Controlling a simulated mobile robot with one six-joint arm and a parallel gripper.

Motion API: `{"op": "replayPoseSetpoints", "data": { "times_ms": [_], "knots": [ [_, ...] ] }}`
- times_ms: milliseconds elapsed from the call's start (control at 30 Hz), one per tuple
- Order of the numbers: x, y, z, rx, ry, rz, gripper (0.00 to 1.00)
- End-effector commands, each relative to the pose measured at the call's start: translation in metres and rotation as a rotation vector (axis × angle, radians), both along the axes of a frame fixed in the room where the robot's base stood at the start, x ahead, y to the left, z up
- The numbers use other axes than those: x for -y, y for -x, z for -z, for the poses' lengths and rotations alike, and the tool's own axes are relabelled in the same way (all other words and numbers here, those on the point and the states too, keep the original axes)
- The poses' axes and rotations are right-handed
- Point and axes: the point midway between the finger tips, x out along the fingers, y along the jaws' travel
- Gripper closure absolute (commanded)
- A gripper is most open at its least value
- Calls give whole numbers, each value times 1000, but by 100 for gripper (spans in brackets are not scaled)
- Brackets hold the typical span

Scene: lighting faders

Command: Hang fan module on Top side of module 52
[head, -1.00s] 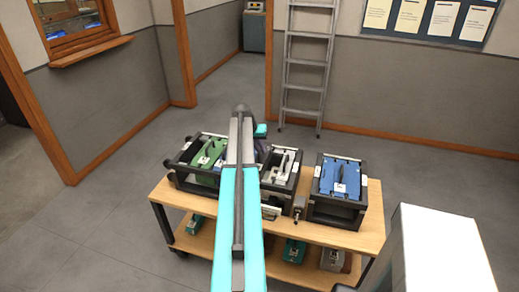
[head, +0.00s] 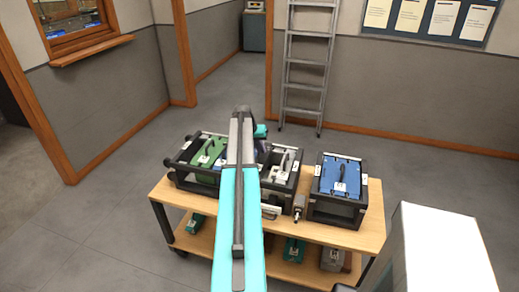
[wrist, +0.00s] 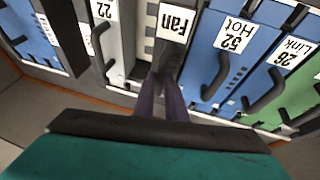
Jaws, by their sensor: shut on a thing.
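The fan module (wrist: 177,22), with a white "Fan" label and a dark handle, is at the top centre of the wrist view. My gripper (wrist: 160,92) is shut on its handle. Blue module 52 (wrist: 208,60), labelled "Hot", is just right of the fan module in that view and has a dark curved handle. I cannot tell whether the fan module touches it or how deep it sits. In the head view my own arm hides my gripper, the fan module and module 52.
Module 22 (wrist: 118,50) lies left of the fan module, and blue module 26 (wrist: 262,85) is beyond module 52. A dark rack (head: 180,182) and a second rack with a blue module (head: 341,176) stand on the wooden cart (head: 362,236). A ladder (head: 304,70) leans behind.

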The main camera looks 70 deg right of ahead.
Motion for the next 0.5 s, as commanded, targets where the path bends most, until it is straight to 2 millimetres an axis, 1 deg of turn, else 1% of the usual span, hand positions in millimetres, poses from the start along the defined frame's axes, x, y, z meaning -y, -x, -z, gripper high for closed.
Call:
{"op": "replayPoseSetpoints", "data": {
  "times_ms": [500],
  "knots": [
    [1,0,6,0,4,-1,100]
  ]
}}
